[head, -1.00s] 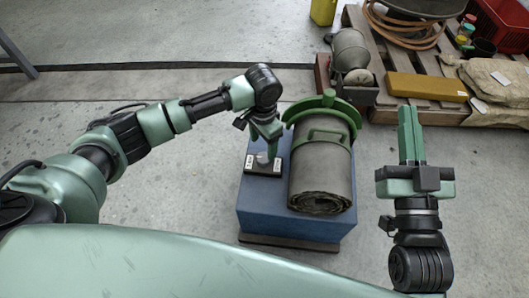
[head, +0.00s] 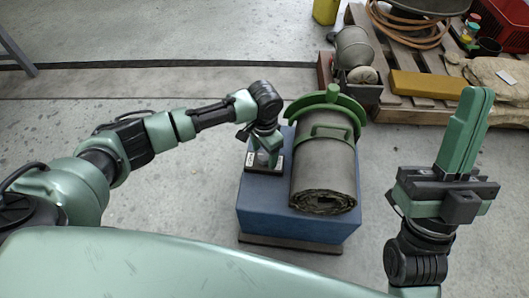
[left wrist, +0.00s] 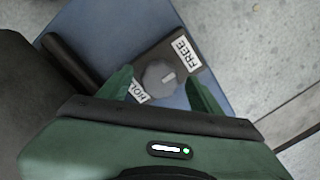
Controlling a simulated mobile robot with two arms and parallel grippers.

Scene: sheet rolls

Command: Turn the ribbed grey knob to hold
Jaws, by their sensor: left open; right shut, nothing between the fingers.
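The ribbed grey knob (left wrist: 158,77) sits on a dark plate (left wrist: 200,70) with a FREE label (left wrist: 187,52) at upper right and a HOLD label (left wrist: 136,92) at lower left. A short pale mark on the knob points right, more to the FREE side than to HOLD. My left gripper (left wrist: 160,79) is open, its fingers on either side of the knob; I cannot tell whether they touch it. In the head view, my left gripper (head: 264,150) largely hides the knob. My right gripper (head: 478,96) is shut and empty, in the air at right.
The plate lies on a blue block (head: 285,222). A rolled grey sheet (head: 322,180) under a green curved clamp (head: 322,100) stands close to the right of my left gripper. A wooden pallet (head: 415,112) with several objects is behind. Floor left of the block is clear.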

